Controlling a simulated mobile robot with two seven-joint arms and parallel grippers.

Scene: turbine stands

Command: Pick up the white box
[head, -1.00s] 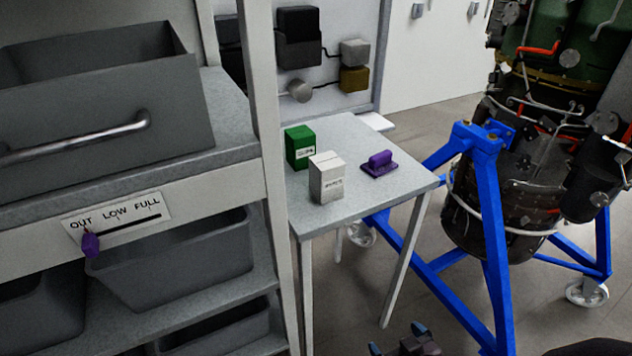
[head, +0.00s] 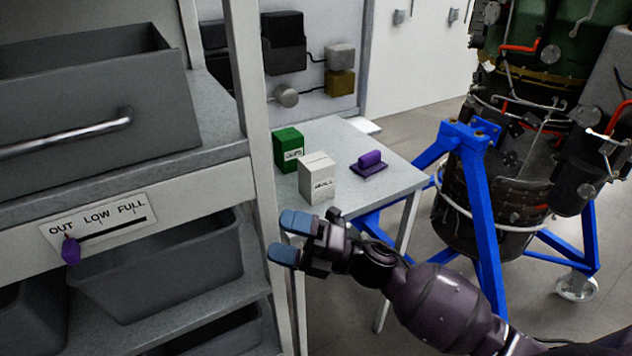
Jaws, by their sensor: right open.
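The white box (head: 318,181) stands upright on the small grey table (head: 390,177), near its front left part. It has dark lettering on its front face. My right gripper (head: 288,238) is open and empty. In the picture it sits below and a little left of the white box, apart from it, by the table's front edge. Its blue fingertips point left, towards the shelf post. My right arm comes in from the lower right and hides part of the table's front and legs. My left gripper is not in view.
A green box (head: 287,150) stands just behind the white box, and a purple handled block (head: 369,163) lies to its right. A shelf rack with a post (head: 256,130) and grey bins (head: 160,265) is close on the left. A blue turbine stand (head: 480,210) is on the right.

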